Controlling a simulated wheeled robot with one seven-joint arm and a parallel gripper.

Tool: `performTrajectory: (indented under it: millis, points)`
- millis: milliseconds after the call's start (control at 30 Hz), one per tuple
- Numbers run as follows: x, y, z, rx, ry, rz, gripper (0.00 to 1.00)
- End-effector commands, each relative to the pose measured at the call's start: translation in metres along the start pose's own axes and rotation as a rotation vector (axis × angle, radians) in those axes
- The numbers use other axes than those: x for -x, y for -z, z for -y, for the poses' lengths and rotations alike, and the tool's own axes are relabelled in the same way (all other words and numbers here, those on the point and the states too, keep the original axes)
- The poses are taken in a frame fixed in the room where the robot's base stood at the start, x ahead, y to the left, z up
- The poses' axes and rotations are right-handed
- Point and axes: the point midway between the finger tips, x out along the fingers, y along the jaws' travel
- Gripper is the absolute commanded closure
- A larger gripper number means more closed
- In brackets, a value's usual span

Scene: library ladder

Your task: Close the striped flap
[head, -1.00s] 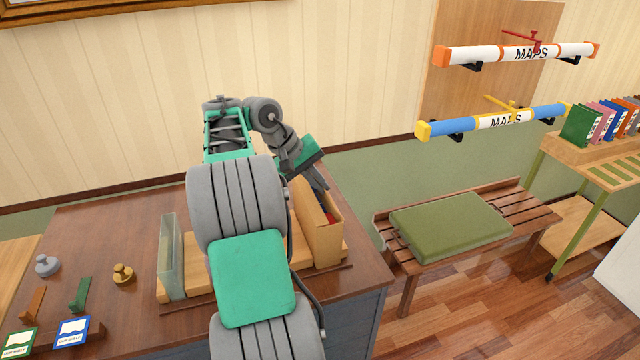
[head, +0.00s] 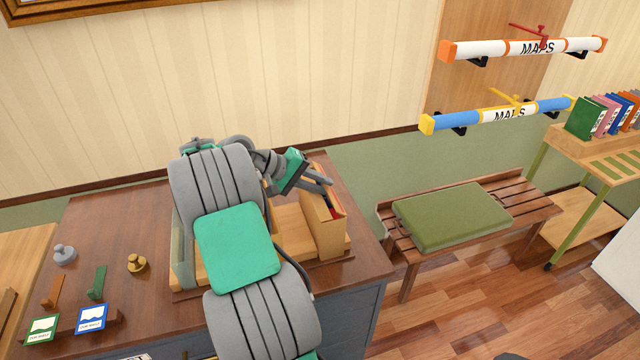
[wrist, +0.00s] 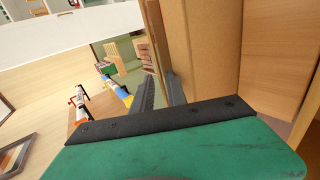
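I cannot make out a striped flap for certain in either view. An upright tan box (head: 328,236) stands at the right end of a wooden rack on the desk, with some red showing at its top. My gripper (head: 329,190) is at the top of this box, its fingers apart and pointing right. In the wrist view the two dark fingers (wrist: 160,92) show a gap between them, close beside a tall tan panel (wrist: 212,50). A thin brown edge shows behind the fingertips; I cannot tell whether they touch it. My arm hides the middle of the rack.
A translucent panel (head: 183,245) stands at the rack's left end. Knobs, small stands and cards occupy the desk's left side (head: 105,235). A bench with a green cushion (head: 452,216) stands to the right. Map tubes (head: 495,117) hang on the wall behind it.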

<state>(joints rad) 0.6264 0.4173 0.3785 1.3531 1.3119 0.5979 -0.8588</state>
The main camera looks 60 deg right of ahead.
Motion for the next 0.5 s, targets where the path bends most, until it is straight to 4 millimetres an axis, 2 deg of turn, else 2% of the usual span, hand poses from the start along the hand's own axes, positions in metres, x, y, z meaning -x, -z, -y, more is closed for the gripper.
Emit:
performTrajectory:
  millis: [367,500]
  points:
    - [-0.0007,-0.0002,0.0019,0.003,0.007,0.001,0.75]
    - [-0.0046,0.0,0.0008,-0.005,0.081,0.003,0.75]
